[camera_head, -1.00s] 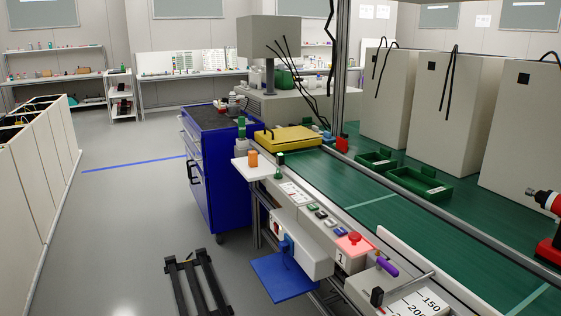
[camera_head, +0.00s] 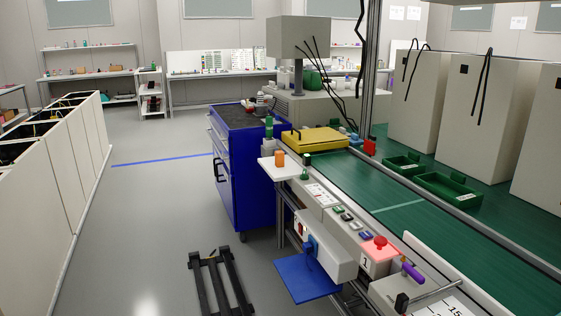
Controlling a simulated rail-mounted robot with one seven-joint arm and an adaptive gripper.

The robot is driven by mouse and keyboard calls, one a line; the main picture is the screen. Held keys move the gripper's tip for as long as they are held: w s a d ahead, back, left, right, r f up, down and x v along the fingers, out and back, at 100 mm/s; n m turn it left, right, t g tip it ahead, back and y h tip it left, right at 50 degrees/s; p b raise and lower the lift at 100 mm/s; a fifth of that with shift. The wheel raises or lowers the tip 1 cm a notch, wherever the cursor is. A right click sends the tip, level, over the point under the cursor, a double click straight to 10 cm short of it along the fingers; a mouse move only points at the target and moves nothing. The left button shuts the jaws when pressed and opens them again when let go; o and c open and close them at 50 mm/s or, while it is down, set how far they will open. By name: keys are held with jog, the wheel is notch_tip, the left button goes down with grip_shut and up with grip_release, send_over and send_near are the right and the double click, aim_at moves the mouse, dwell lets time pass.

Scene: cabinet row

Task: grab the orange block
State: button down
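A small orange block (camera_head: 280,158) stands upright on a small white shelf (camera_head: 268,167) at the near left corner of the green-topped workbench. Nothing covers it in this view. A green and dark object stands just behind it, and a small dark-topped green item stands to its right on the bench edge. My gripper is not in view.
A blue tool cabinet (camera_head: 236,180) stands left of the shelf. A yellow case (camera_head: 315,139) lies behind it. A control box with a red button (camera_head: 380,242) and a blue plate (camera_head: 306,281) are nearer. A black rack (camera_head: 222,285) lies on the floor; open floor surrounds it.

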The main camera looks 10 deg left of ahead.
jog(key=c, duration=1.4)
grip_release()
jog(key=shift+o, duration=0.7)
